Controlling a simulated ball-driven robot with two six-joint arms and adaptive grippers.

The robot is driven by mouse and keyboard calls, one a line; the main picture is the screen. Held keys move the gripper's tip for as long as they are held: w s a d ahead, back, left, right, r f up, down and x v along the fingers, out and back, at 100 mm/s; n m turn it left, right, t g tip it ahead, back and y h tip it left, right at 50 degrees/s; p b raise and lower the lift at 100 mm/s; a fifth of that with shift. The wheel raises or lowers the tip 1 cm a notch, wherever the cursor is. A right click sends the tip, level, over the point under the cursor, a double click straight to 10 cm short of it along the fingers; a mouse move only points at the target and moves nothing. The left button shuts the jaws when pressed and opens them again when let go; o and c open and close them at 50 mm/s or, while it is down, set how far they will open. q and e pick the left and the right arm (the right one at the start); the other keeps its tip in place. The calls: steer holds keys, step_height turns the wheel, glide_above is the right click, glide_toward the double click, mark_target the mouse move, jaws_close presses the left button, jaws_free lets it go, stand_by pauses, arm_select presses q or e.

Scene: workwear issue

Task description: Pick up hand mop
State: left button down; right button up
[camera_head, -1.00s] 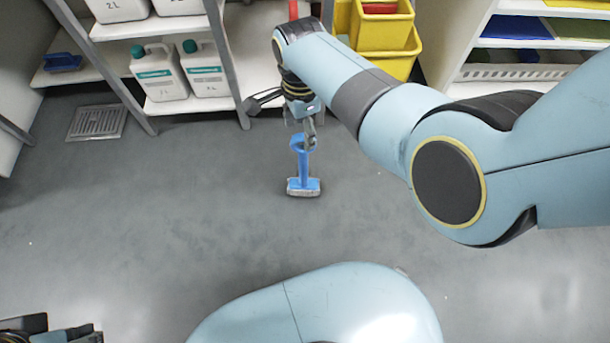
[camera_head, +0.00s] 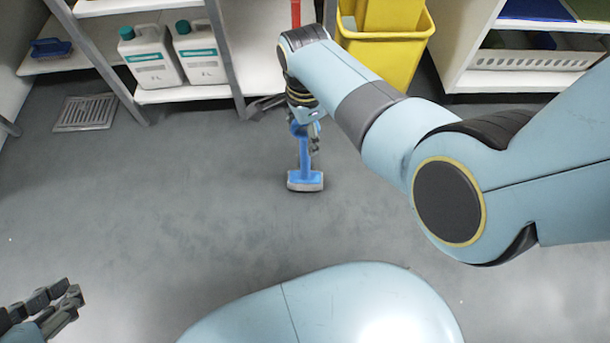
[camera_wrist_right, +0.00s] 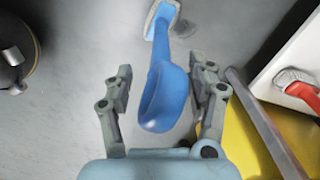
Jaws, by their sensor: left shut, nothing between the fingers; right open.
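The hand mop is blue with a pale grey pad. In the head view the hand mop (camera_head: 305,178) is on the grey floor near the middle, its handle pointing up toward my right gripper. My right gripper (camera_head: 306,137) is at the handle's top end, partly hidden by its own arm. In the right wrist view the mop's looped handle end (camera_wrist_right: 164,100) lies between the two open fingers of my right gripper (camera_wrist_right: 160,90), with a gap visible on either side. My left gripper (camera_head: 68,300) is shut and empty at the lower left, far from the mop.
A shelf with two white canisters (camera_head: 150,58) stands at the back left, with another blue item (camera_head: 50,47) beside them. A yellow bucket (camera_head: 390,55) stands behind my right arm. A floor drain (camera_head: 86,112) is at the left.

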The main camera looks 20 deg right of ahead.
steer(key=shift+f+b, duration=0.4)
steer(key=shift+f, duration=0.2)
jaws_close()
